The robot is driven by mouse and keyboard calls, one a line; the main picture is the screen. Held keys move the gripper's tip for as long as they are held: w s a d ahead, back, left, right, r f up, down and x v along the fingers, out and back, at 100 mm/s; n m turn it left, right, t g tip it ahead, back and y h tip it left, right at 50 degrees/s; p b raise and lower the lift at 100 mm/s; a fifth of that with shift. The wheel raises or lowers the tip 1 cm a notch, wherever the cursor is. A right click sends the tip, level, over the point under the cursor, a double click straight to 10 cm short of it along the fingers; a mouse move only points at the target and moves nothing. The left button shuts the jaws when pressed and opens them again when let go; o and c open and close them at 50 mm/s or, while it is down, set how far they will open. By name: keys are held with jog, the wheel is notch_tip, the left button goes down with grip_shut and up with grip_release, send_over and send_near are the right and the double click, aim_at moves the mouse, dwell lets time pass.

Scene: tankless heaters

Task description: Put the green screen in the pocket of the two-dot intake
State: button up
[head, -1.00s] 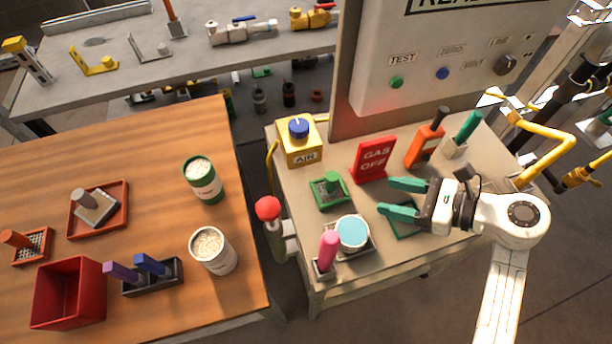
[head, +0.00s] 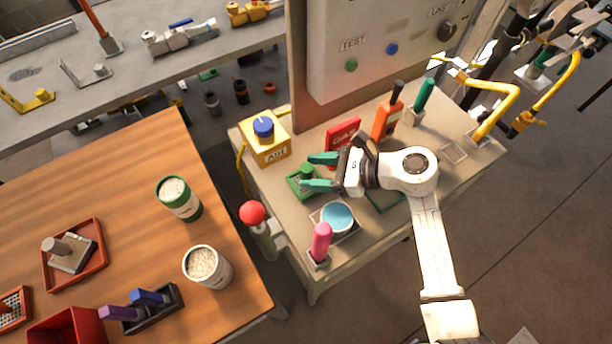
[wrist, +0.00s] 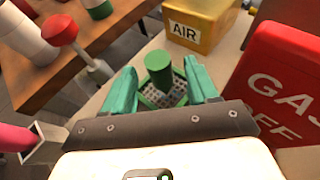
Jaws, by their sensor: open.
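The green screen (head: 305,172) is a grey mesh with an upright green knob, sitting in a green tray on the smaller table. In the wrist view, the green screen's knob (wrist: 158,70) stands between my fingers, with the mesh below it. My gripper (head: 319,172) is open, its green fingers reaching left over the tray. In the wrist view my gripper (wrist: 157,80) has one finger on each side of the knob, with no clear contact. I cannot pick out two dots on any intake.
A red GAS OFF sign (head: 343,133) stands close behind my gripper. A yellow AIR box (head: 265,140) is behind the tray. A pink handle (head: 320,242) and blue-topped round item (head: 337,216) stand in front. A red ball knob (head: 252,213) rises at the table's left edge.

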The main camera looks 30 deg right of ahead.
jog(key=shift+x, duration=1.25)
jog(key=shift+c, duration=0.3)
grip_shut()
